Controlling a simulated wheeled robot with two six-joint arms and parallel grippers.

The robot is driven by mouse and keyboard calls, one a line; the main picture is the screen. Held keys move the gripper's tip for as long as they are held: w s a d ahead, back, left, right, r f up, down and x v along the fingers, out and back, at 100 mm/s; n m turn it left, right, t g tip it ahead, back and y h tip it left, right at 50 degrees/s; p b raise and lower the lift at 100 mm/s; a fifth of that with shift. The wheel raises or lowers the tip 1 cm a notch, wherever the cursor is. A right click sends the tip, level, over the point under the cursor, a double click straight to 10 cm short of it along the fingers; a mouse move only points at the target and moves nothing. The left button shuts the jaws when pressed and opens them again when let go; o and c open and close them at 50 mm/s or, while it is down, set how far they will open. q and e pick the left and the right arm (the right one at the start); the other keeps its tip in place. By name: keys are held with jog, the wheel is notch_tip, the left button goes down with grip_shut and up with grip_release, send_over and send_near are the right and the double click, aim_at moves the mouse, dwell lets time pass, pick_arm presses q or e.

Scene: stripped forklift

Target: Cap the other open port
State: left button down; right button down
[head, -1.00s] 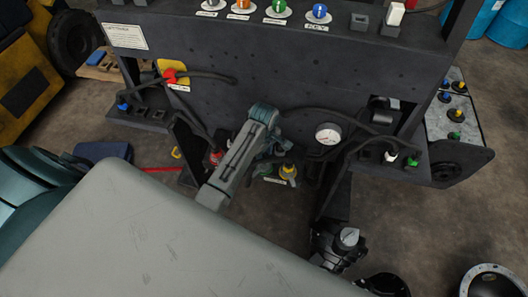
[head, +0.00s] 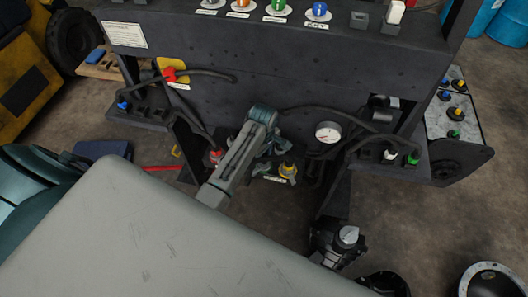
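A grey-teal arm, mine, comes in from the lower left and ends at the middle of the dark forklift frame (head: 300,72). My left gripper (head: 268,152) is mostly hidden behind its own wrist link, so its fingers cannot be made out. It is between a red-topped fitting (head: 215,156) and a yellow-topped fitting (head: 287,170). Blue (head: 123,105), white (head: 390,155) and green (head: 413,158) caps sit on the side ledges, near dark square sockets (head: 141,112). I cannot tell which port is open.
Black hoses (head: 345,116) cross the frame near a white gauge (head: 328,132). Colored knobs (head: 278,8) line the top shelf. Concrete floor (head: 425,220) shows at lower right.

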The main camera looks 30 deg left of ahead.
pick_arm(q)
jog(key=shift+f, duration=0.25)
pick_arm(e)
jog(key=shift+d, duration=0.4)
pick_arm(q)
jog(key=shift+f+b, duration=0.35)
jog(key=shift+f, duration=0.35)
pick_arm(e)
jog(key=shift+a+f, duration=0.3)
jog(key=shift+f, duration=0.05)
pick_arm(q)
jog(key=c, duration=1.1)
grip_release()
jog(key=shift+o, duration=0.9)
pick_arm(e)
jog(key=shift+d, duration=0.2)
pick_arm(q)
notch_tip(320, 180, up, 10)
jog(key=shift+r+b, duration=0.1)
jog(key=shift+b, duration=1.1)
jog(key=shift+r, duration=0.35)
pick_arm(e)
notch_tip(320, 180, down, 2)
jog(key=shift+a+f, duration=0.1)
jog(key=shift+f, duration=0.1)
